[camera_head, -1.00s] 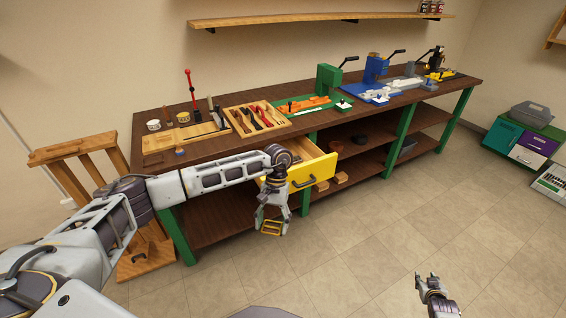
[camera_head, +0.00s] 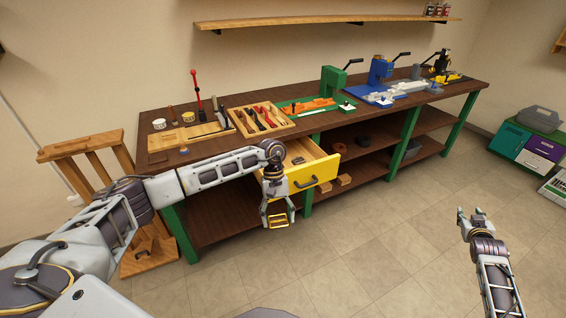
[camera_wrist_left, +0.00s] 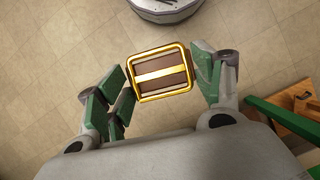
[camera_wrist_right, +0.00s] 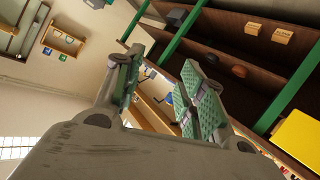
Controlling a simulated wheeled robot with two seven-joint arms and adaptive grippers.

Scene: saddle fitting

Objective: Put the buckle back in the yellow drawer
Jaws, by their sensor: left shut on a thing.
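The gold-coloured rectangular buckle (camera_head: 278,220) hangs in my left gripper (camera_head: 278,208), in front of the bench and left of the drawer. In the left wrist view the buckle (camera_wrist_left: 160,72) sits between the green-padded fingertips, its middle bar showing. The yellow drawer (camera_head: 315,173) is pulled open under the bench top. Something small lies inside it, partly seen past my left arm. The drawer's yellow front (camera_wrist_right: 298,138) also shows in the right wrist view. My right gripper (camera_head: 472,220) is over the floor at the right, its fingers apart and nothing between them.
The dark bench (camera_head: 440,98) holds a wooden tool tray (camera_head: 262,119) and green and blue presses. Wooden blocks and round dark items lie on its shelves. A wooden stand (camera_head: 85,150) is at the left. The floor in front is clear.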

